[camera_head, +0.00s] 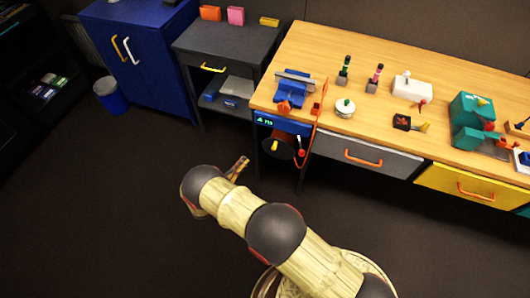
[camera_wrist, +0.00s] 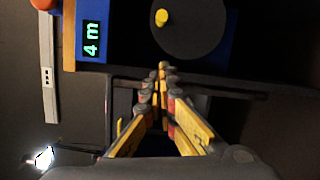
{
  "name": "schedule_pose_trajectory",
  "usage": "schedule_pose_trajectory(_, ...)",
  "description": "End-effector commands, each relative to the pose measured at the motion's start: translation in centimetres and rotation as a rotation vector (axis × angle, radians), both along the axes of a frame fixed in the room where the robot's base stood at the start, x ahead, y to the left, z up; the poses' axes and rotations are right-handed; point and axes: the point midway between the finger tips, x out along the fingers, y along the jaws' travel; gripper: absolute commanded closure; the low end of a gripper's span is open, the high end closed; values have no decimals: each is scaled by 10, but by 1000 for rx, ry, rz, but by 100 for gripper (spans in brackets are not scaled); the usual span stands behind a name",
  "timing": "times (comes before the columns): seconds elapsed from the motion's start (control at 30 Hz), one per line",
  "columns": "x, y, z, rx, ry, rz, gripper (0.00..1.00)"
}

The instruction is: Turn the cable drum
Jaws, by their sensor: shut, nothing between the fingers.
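The cable drum is a dark round disc with a yellow knob (camera_head: 275,146), mounted under the left end of the wooden workbench. In the wrist view the drum (camera_wrist: 195,28) fills the top middle, with its yellow knob (camera_wrist: 161,17) near its left edge. A blue panel with a lit display (camera_wrist: 91,39) reading "4 m" sits beside it. My gripper (camera_wrist: 162,68) is shut and empty, its fingertips pointing toward the drum and appearing just below it in the picture. In the head view my gripper (camera_head: 240,166) is left of and below the drum, apart from it.
A grey drawer (camera_head: 365,157) is to the right. The dark floor (camera_head: 100,200) is open at left.

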Motion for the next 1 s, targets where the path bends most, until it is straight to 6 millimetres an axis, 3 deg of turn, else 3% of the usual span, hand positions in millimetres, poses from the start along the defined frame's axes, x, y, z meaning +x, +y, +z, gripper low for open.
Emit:
schedule_pose_trajectory(0.13,2,2,8,90,-103,14,100)
schedule_pose_trajectory(0.37,12,-6,7,122,-125,9,100)
schedule_pose_trajectory(0.83,85,-57,6,122,-124,7,100)
schedule_pose_trajectory(1.0,76,-79,7,119,-120,9,100)
